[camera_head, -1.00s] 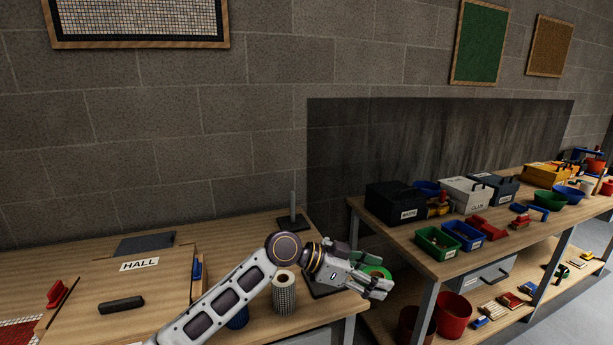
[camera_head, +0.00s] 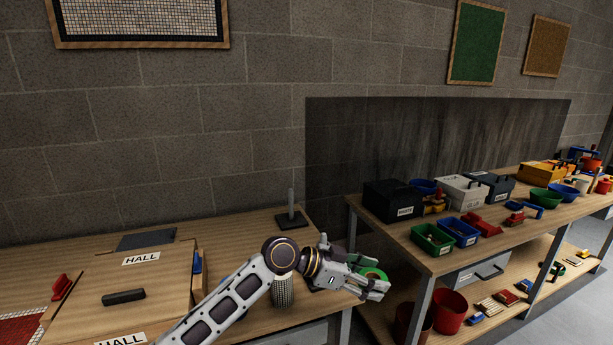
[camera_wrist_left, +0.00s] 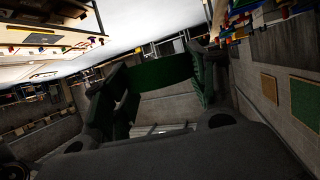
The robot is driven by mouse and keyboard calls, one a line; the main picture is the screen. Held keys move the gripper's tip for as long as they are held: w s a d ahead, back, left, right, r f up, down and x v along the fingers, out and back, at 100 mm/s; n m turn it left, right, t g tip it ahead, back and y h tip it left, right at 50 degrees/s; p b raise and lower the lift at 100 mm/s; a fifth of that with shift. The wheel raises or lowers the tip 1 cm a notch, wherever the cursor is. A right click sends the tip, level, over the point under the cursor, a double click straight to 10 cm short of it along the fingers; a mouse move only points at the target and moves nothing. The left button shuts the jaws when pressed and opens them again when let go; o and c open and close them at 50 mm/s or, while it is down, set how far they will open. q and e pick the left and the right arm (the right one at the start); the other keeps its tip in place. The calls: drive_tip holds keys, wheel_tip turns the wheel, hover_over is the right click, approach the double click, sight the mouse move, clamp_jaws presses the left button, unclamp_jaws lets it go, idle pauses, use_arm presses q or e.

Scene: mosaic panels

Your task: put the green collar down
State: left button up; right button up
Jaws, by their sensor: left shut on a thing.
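The green collar (camera_head: 374,274) is a green ring with a lighter inner part, held out at the right end of the left table. My left gripper (camera_head: 377,287) is shut on it, and the fingers hide part of the ring. In the left wrist view the collar (camera_wrist_left: 163,72) is a dark green band between the two fingers of the gripper (camera_wrist_left: 162,84). The collar appears to be held above table height, near the gap between the table and the bench. My right gripper is not in view.
On the left table (camera_head: 235,236) stand an upright peg on a dark base (camera_head: 291,220), a textured grey cylinder (camera_head: 284,293) behind my arm, and a HALL box (camera_head: 110,288). The right bench (camera_head: 408,244) holds bins and boxes; red buckets (camera_head: 451,312) sit below.

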use_arm(q)
drive_tip(key=shift+w+a+f+n+t, duration=0.3)
drive_tip(key=shift+a+f+n+t, duration=0.35)
drive_tip(key=shift+f, duration=0.25)
drive_tip(key=w+a+f+n+t+y, duration=0.25)
drive_tip(key=a+f+n+t, duration=0.2)
drive_tip(key=a, duration=0.25)
drive_tip(key=w+a+f+n+t+y, duration=0.2)
drive_tip(key=a+f+n+t+y, duration=0.1)
drive_tip(key=a+f, duration=0.3)
drive_tip(key=s+a+f+n+t+y, duration=0.1)
drive_tip(key=a+n+y, duration=0.3)
drive_tip(key=a, duration=0.7)
drive_tip(key=s+a+f+n+t+y, duration=0.2)
drive_tip(key=s+a+f+n+y, duration=0.1)
drive_tip(key=a, duration=0.8)
drive_tip(key=shift+s+a+f+n+t+y, duration=0.15)
drive_tip(key=shift+s+f+n+t+y, duration=0.15)
drive_tip(key=shift+s+n+y, duration=0.25)
drive_tip(key=shift+r, duration=0.15)
drive_tip(key=s+f, duration=0.5)
drive_tip(key=f, duration=0.1)
